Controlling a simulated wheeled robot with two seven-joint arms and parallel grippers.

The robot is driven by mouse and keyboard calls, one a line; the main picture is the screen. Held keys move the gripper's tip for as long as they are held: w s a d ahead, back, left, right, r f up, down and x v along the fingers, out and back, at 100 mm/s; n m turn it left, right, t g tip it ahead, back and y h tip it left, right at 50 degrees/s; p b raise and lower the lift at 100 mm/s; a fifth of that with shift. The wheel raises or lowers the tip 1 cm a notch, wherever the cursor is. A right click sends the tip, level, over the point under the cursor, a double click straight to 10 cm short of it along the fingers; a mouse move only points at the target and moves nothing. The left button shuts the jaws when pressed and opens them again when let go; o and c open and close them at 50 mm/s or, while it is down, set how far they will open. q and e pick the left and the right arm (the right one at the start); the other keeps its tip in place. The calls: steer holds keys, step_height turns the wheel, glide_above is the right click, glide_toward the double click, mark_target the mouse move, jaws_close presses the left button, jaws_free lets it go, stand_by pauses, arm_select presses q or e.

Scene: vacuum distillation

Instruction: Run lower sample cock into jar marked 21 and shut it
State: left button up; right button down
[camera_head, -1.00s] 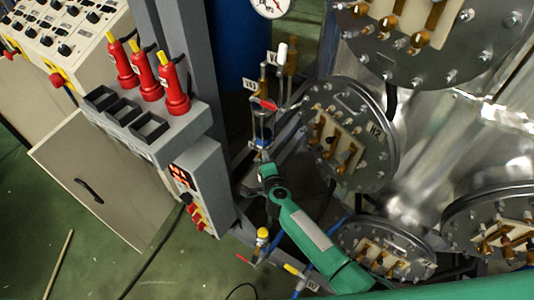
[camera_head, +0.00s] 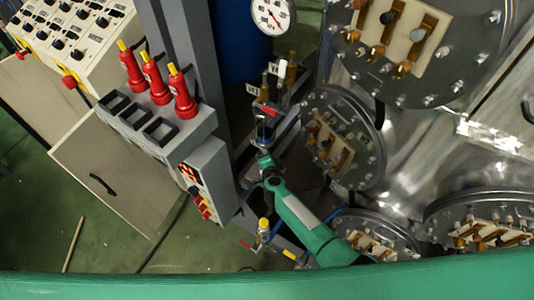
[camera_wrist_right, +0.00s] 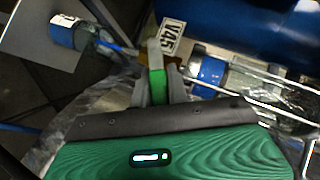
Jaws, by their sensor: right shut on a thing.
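My right gripper (camera_head: 266,161) reaches in from the lower right, just below a glass vessel (camera_head: 264,132) on the pipework. In the right wrist view my gripper (camera_wrist_right: 160,88) is shut on a small handle with a green part and a pale upright strip (camera_wrist_right: 154,53), beside a tag reading V45 (camera_wrist_right: 172,37). Its jaws partly hide the handle. A blue-banded clear vessel (camera_wrist_right: 213,72) lies just right of them. A blue piece with a white label (camera_wrist_right: 65,28) is at upper left; its marking is unreadable, so I cannot tell whether it is jar 21. My left gripper is out of view.
A red lever (camera_head: 264,106) sits above the glass vessel. A yellow-topped valve (camera_head: 264,225) is below. Bolted round flanges (camera_head: 343,137) crowd the right. A grey post with red plugs (camera_head: 157,82) stands left.

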steer(key=c, duration=1.4)
jaws_free()
steer(key=shift+o, duration=0.2)
